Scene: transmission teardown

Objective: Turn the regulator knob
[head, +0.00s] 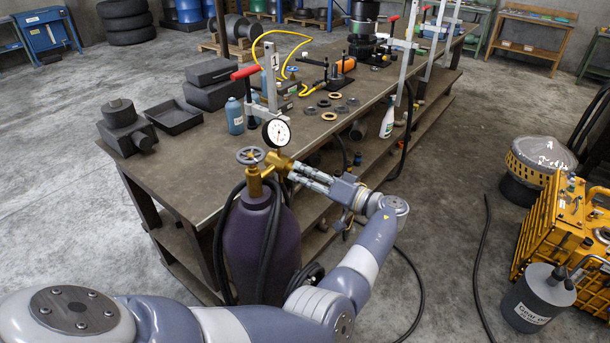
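A purple gas cylinder (262,240) stands upright in front of the bench. On its top are a grey handwheel (250,155) and a brass regulator (278,164) with a round white dial gauge (277,133) above it. My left gripper (293,172) reaches in from the right, its fingertips at the right side of the brass regulator. The regulator knob itself is hard to make out there, small and partly covered by the fingers. The two fingers look slightly apart, but I cannot tell whether they touch or grip the knob. My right gripper is not in view.
A long workbench (190,185) behind the cylinder holds a blue bottle (235,116), a black tray (174,116), a press with a red handle (245,72) and metal rings. Black hoses hang around the cylinder. A yellow housing (550,225) and a grey can (535,300) stand at right.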

